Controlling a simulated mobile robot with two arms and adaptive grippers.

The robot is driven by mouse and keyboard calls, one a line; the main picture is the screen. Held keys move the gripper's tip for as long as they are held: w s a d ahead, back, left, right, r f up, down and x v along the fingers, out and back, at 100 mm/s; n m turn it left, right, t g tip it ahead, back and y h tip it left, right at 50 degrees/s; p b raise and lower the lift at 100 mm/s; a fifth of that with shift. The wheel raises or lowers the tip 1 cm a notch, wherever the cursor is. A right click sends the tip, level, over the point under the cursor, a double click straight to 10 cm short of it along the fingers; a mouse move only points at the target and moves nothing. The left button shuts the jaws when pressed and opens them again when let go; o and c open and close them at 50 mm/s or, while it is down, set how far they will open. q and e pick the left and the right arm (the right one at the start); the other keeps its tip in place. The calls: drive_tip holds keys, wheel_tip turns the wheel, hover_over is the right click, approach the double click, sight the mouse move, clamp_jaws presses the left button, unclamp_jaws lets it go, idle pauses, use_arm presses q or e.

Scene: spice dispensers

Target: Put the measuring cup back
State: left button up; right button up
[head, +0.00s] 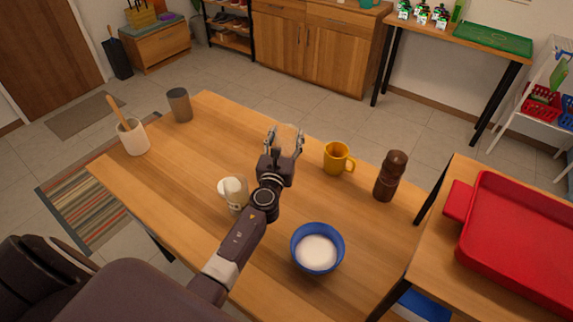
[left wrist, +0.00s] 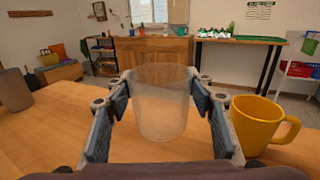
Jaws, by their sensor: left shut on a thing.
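My left gripper (head: 285,138) is shut on a clear, frosted measuring cup (left wrist: 162,102). The cup is upright between the two fingers in the left wrist view and looks empty. In the head view it is faint and mostly hidden by the fingers. The gripper is over the middle of the table, left of a yellow mug (head: 337,158), which also shows at the right in the left wrist view (left wrist: 259,124). I cannot tell whether the cup touches the table. My right gripper is in neither view.
On the wooden table (head: 190,170) stand a glass jar (head: 238,196) with white contents beside my arm, a blue bowl (head: 317,248) of white powder, a brown grinder (head: 391,176), a grey tumbler (head: 179,104) and a white utensil crock (head: 132,137). A red tray (head: 468,203) lies on the right table.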

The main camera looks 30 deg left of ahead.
sight(287, 153)
use_arm(q)
wheel_tip(287, 153, down, 4)
drive_tip(key=shift+f+b, duration=0.1)
drive_tip(key=shift+b, duration=1)
wheel_tip(287, 153, down, 3)
drive_tip(key=shift+f+b, duration=0.1)
drive_tip(key=shift+b, duration=1.05)
drive_tip(key=shift+f, duration=0.55)
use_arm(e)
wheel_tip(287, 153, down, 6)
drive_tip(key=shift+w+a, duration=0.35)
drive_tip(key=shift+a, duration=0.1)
use_arm(q)
drive_tip(key=shift+b, duration=0.35)
drive_tip(key=o, duration=1.3)
drive_tip(key=shift+f, duration=0.1)
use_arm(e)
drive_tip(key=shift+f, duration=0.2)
